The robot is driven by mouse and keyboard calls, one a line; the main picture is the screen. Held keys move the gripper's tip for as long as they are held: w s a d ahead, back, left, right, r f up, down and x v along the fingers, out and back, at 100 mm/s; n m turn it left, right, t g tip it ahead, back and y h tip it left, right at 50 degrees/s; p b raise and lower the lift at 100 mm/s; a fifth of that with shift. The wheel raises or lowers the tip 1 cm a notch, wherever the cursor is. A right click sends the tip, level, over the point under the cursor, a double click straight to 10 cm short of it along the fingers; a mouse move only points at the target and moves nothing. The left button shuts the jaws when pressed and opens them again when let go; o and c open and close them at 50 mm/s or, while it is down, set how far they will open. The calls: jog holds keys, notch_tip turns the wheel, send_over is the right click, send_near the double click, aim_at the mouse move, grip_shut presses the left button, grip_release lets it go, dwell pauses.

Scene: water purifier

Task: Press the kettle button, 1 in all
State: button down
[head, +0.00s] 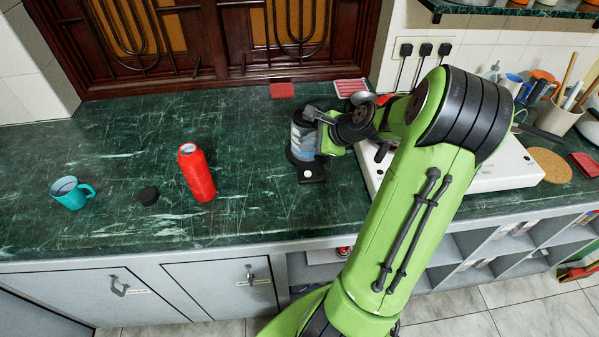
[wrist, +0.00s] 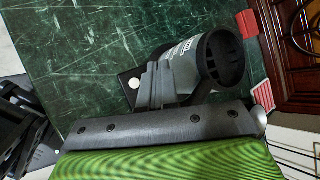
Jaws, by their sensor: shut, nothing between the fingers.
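The kettle (head: 303,138) stands upright on the counter, with a clear bluish body and a dark base. A round white button (head: 308,173) sits on the base's front part. My gripper (head: 314,115) is beside the kettle's upper right, above the button and apart from it; the arm partly hides the kettle there. In the wrist view my gripper's grey fingers (wrist: 156,82) are together and empty, overlapping the kettle's side (wrist: 187,62). The white button (wrist: 133,83) shows just left of the fingers. Whether the fingers touch the kettle I cannot tell.
A white stove (head: 490,170) lies right, partly behind my arm. The counter between bottle and kettle is clear.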

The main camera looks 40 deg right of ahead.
aim_at(310, 175)
notch_tip(310, 175, down, 8)
jog(key=b, duration=0.8)
jog(key=shift+f, duration=0.15)
jog(key=shift+f+b, duration=0.25)
jog(key=shift+b, duration=0.1)
dwell(1.3)
jog(key=shift+f, duration=0.4)
jog(key=shift+f, duration=0.4)
dwell(0.5)
jog(key=shift+r+p, duration=0.85)
jog(key=shift+p, duration=0.05)
